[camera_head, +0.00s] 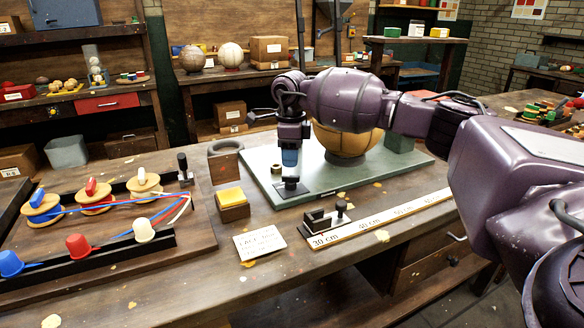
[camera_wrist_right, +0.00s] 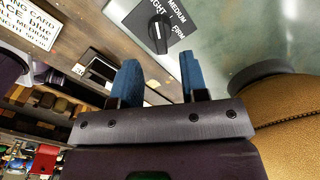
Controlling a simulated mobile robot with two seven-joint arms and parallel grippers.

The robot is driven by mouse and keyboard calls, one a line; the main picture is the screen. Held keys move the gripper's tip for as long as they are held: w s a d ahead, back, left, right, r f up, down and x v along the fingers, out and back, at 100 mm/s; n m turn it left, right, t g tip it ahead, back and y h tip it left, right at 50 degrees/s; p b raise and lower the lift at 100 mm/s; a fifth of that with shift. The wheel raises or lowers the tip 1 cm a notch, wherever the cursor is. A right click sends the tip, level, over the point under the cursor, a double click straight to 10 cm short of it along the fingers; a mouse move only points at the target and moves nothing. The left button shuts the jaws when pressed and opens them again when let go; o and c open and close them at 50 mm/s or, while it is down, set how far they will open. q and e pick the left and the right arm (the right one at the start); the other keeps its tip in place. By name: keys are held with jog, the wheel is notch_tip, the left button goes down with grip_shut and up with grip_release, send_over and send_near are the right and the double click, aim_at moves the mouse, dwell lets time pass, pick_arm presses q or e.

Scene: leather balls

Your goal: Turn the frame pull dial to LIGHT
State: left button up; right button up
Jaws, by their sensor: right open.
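The frame pull dial (camera_wrist_right: 158,28) is a black knob with a white mark on a dark plate (camera_wrist_right: 177,18) lettered LIGHT, MEDIUM and FIRM in the right wrist view. I cannot tell surely which word the mark points at. In the head view the dark plate (camera_head: 310,192) lies on the green board, with the knob at the fingertips. My right gripper (camera_head: 290,165) points down just above the knob; its blue fingers (camera_wrist_right: 157,60) are apart and empty in the wrist view, the knob lying beyond the gap. Touching cannot be told. My left gripper is out of view.
The green board (camera_head: 400,172) carries a tan leather ball (camera_head: 350,143) close behind my right gripper and a small tape roll (camera_head: 276,168). A yellow-topped block (camera_head: 231,200), a card (camera_head: 259,243) and a ruler strip (camera_head: 385,223) lie nearby. A pegged board (camera_head: 110,240) stands left.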

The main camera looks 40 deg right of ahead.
aim_at(290, 176)
notch_tip(290, 176, up, 5)
jog(key=shift+r, duration=0.2)
dwell(0.6)
